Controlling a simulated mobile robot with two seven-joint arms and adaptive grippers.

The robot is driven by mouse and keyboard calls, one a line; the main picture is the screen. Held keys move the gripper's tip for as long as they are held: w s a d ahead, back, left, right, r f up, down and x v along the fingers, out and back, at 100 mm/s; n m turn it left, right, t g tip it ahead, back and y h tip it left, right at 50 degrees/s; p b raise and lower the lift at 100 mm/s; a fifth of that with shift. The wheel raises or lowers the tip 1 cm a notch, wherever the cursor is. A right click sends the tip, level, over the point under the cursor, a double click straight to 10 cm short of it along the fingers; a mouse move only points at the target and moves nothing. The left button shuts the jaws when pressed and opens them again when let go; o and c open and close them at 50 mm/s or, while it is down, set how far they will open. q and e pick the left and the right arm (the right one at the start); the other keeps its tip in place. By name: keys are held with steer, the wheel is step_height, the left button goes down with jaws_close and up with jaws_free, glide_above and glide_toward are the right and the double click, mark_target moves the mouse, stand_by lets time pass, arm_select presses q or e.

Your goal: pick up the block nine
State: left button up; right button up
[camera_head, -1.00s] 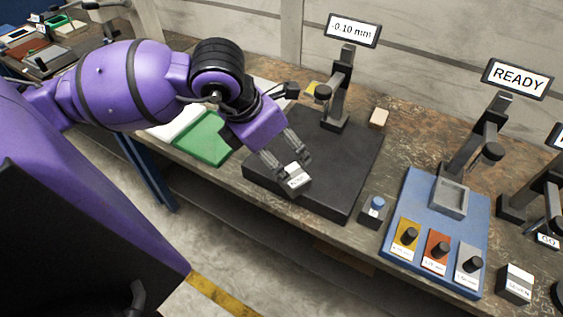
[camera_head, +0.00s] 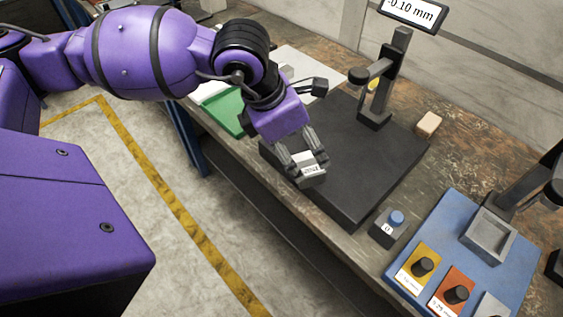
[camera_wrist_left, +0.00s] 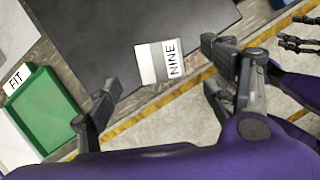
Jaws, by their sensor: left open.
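Block nine is a small pale block (camera_head: 311,170) with a white label, at the front left edge area of the black plate (camera_head: 365,165). In the left wrist view the block (camera_wrist_left: 147,63) clearly reads NINE. My left gripper (camera_head: 304,158) is open, with one finger on each side of the block. In the left wrist view the fingers (camera_wrist_left: 162,70) show gaps to the block on both sides. Whether the block's underside touches the plate is hidden. A dark gripper, seemingly my right one (camera_wrist_left: 298,33), shows at the top right of the left wrist view.
A green tray (camera_head: 224,108), marked FIT in the left wrist view, lies left of the plate. A gauge stand (camera_head: 392,75) rises at the plate's back. A blue-button box (camera_head: 389,228) and a blue board (camera_head: 450,235) with coloured knob blocks stand right. The table's front edge is close.

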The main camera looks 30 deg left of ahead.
mark_target(309, 163)
arm_select(q)
steer(key=x, duration=0.7)
steer(key=shift+f+p, duration=0.15)
steer(key=shift+p, duration=0.15)
jaws_close()
steer(key=shift+w, duration=0.1)
